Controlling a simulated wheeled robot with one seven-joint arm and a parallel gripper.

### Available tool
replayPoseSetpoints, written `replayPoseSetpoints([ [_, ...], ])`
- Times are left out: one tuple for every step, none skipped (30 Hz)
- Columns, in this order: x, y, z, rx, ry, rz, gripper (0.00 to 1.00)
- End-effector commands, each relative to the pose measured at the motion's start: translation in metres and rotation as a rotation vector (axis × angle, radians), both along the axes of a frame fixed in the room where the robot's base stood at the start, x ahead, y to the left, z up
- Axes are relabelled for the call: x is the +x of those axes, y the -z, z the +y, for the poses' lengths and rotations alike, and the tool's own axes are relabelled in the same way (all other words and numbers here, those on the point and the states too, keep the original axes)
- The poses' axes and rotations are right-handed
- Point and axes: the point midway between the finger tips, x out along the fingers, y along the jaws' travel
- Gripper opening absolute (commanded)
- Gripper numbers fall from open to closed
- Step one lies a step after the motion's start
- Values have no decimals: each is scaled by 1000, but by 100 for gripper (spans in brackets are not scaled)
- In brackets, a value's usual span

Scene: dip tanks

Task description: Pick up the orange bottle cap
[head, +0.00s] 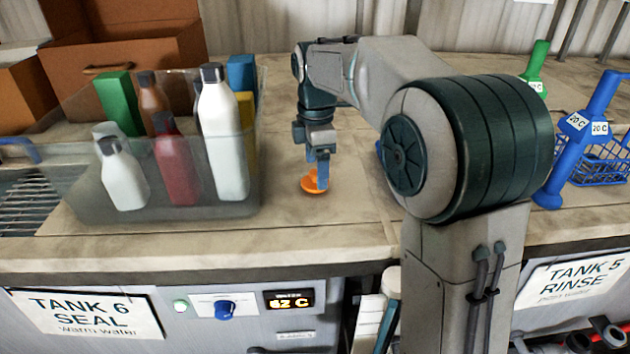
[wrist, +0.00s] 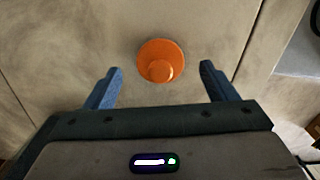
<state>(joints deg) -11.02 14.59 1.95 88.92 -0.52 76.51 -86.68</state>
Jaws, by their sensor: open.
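The orange bottle cap (head: 318,186) lies on the worn beige countertop, right of the clear bin in the head view. In the wrist view the cap (wrist: 161,61) is a round orange disc with a raised smaller round part, slightly ahead of the fingertips and between their lines. My gripper (head: 318,172) points down over the cap, and its fingers partly cover it in the head view. In the wrist view my gripper (wrist: 163,69) has its two blue fingers wide apart, with bare counter between each finger and the cap. Nothing is held.
A clear bin (head: 85,205) of several bottles stands to the left. The counter's front edge (head: 340,245) is near, above the tank panels. Counter around the cap is clear.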

Motion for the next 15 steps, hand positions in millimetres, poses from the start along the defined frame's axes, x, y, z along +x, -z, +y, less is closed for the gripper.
replayPoseSetpoints([
  [-1, 8, 1, -1, -1, 4, 79],
  [0, 11, 1, 0, -1, 2, 79],
  [-1, 16, 0, -1, -1, 3, 79],
  [-1, 18, 0, 0, -1, 2, 79],
  [0, 20, 1, 0, -1, 1, 79],
  [0, 21, 0, 0, -1, 0, 79],
  [0, 22, 0, 0, -1, 0, 79],
  [0, 22, 0, 0, -1, 0, 79],
  [0, 22, 0, 0, -1, -1, 79],
  [0, 22, 0, 0, -1, -1, 79],
  [0, 22, 0, 0, 0, 0, 79],
  [0, 22, 0, 0, 0, 0, 79],
  [0, 22, 0, 0, 0, 0, 76],
  [0, 22, 0, 0, 0, 0, 68],
  [0, 22, 0, 0, 0, 0, 57],
])
